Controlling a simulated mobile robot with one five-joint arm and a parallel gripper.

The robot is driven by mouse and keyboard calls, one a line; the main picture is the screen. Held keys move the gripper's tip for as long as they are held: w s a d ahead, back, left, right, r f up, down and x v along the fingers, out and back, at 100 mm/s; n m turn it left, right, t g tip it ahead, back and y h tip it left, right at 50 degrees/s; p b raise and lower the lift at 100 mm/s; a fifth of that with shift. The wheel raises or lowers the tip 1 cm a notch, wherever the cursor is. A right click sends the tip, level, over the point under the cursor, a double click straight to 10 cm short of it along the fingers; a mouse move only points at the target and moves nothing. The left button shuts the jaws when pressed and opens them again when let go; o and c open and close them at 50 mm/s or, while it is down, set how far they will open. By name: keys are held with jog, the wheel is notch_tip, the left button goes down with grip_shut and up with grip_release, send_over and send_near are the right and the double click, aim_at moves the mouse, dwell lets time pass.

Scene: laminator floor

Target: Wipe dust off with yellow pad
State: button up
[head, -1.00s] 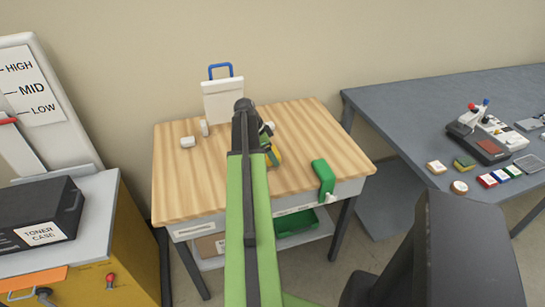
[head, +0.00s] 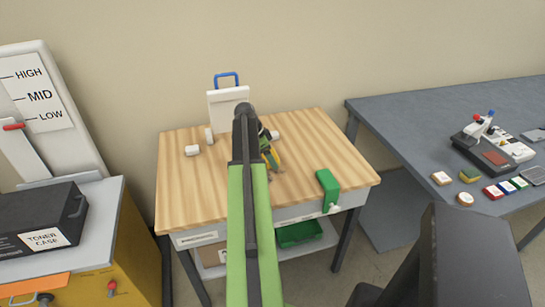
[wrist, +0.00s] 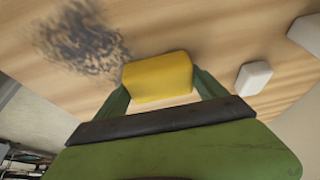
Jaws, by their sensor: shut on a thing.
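In the wrist view, the yellow pad (wrist: 158,77) sits between the two green fingers of my gripper (wrist: 160,84), which is shut on it. A dark grey dust patch (wrist: 82,40) lies on the wooden tabletop just left of the pad and runs close to its left end. I cannot tell whether the pad touches the wood. In the head view, my arm hides much of my gripper (head: 267,152).
A white box with a blue handle (head: 228,105) stands at the table's back. A grey table (head: 400,115) with several small items stands at the right.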

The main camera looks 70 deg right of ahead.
aim_at(270, 181)
jog(key=shift+w+a, duration=0.6)
jog(key=shift+w, duration=0.15)
jog(key=shift+s+a, duration=1.2)
jog(key=shift+a, duration=0.2)
jog(key=shift+s+a, duration=1.15)
jog(key=shift+a, duration=0.25)
jog(key=shift+a, duration=0.1)
jog(key=shift+s+a, duration=1.15)
jog(key=shift+a, duration=0.25)
jog(key=shift+s+a, duration=1.15)
jog(key=shift+a, duration=0.2)
jog(key=shift+w+a+f, duration=0.15)
jog(key=shift+w+a, duration=0.75)
jog(key=shift+w, duration=0.2)
jog(key=shift+w+d, duration=1.2)
jog(key=shift+d, duration=0.3)
